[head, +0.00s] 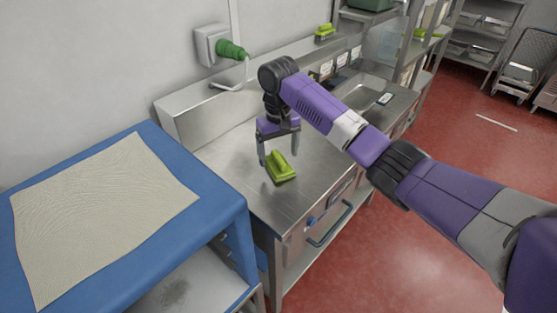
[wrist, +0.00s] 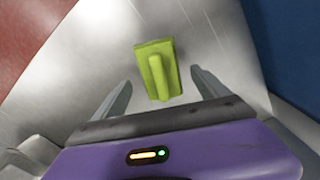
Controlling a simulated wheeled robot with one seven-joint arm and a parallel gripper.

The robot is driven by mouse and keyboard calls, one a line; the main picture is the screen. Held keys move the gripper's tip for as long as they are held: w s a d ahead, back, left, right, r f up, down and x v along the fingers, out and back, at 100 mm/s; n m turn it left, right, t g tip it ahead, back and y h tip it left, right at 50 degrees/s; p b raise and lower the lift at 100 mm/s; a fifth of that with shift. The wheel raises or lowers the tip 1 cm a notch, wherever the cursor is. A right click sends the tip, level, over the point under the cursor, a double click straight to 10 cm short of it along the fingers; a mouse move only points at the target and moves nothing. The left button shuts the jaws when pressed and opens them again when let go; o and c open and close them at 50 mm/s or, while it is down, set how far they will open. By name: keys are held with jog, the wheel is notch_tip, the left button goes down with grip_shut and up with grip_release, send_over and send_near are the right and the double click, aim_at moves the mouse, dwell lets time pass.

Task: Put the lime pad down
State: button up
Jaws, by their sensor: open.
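The lime pad (head: 281,168) lies on the steel counter (head: 225,165), near its front left corner. It has a raised grip along its top. In the wrist view the lime pad (wrist: 157,70) lies ahead of and between the fingers, with a gap on each side. My gripper (head: 279,152) is open and points down just over the pad. Its fingers also show in the wrist view (wrist: 158,90), spread apart and not touching the pad. Whether the fingertips touch the counter I cannot tell.
A blue cart (head: 215,213) with a beige mat (head: 100,215) stands at the left. Another lime pad (head: 325,32) sits on the ledge behind. A green-handled wall fitting (head: 231,50) is at the back. A sink (head: 362,97) lies further right. Counter around the pad is clear.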

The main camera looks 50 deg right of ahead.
aim_at(279, 158)
notch_tip(279, 158, up, 9)
dwell(0.3)
dwell(0.5)
